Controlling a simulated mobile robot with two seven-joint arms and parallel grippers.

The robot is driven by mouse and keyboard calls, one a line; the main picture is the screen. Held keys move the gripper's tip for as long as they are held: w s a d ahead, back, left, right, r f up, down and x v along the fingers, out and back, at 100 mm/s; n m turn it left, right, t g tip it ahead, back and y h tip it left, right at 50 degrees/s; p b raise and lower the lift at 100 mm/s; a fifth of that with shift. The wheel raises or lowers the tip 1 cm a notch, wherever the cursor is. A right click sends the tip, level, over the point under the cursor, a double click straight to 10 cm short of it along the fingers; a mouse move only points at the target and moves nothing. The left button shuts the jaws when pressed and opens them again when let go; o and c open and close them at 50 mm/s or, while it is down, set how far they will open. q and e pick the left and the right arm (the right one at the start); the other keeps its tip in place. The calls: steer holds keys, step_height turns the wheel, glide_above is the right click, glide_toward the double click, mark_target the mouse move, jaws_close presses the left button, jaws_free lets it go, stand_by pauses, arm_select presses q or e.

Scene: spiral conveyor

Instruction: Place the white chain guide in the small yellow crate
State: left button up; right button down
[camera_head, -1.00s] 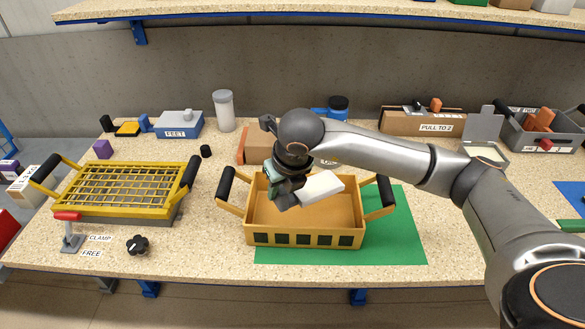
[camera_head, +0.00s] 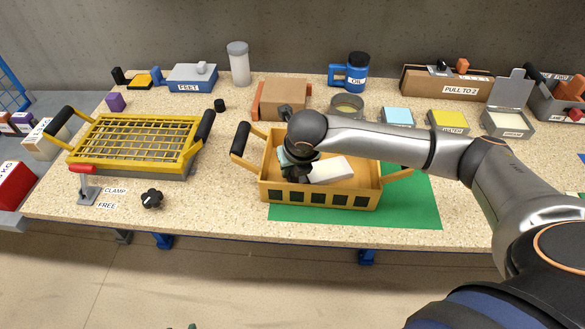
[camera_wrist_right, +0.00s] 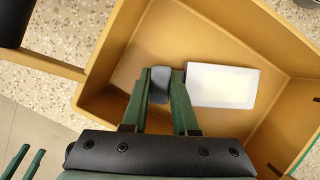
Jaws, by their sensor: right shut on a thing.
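The white chain guide (camera_head: 332,170) is a white block inside the small yellow crate (camera_head: 318,193), low between its walls. In the right wrist view the white block (camera_wrist_right: 222,85) lies beside the right finger, and a dark grey piece is between the fingers. Whether the block touches the crate floor is unclear. My right gripper (camera_head: 297,172) reaches down into the crate's left half, shut on the guide's grey part; its fingers (camera_wrist_right: 160,78) show in the wrist view. My left gripper's green fingers (camera_wrist_right: 25,162) show apart and empty at the lower left there, away from the crate.
The crate stands on a green mat (camera_head: 415,205). A yellow mesh basket (camera_head: 135,138) is at left, near a red-handled clamp (camera_head: 84,180) and black knob (camera_head: 151,198). A brown box (camera_head: 283,98), round tin (camera_head: 346,105) and blue oil can (camera_head: 352,72) stand behind.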

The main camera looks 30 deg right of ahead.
steer(key=shift+f, duration=0.1)
steer(key=c, duration=0.7)
jaws_free()
steer(key=p+v, duration=0.1)
steer(key=v, duration=1.1)
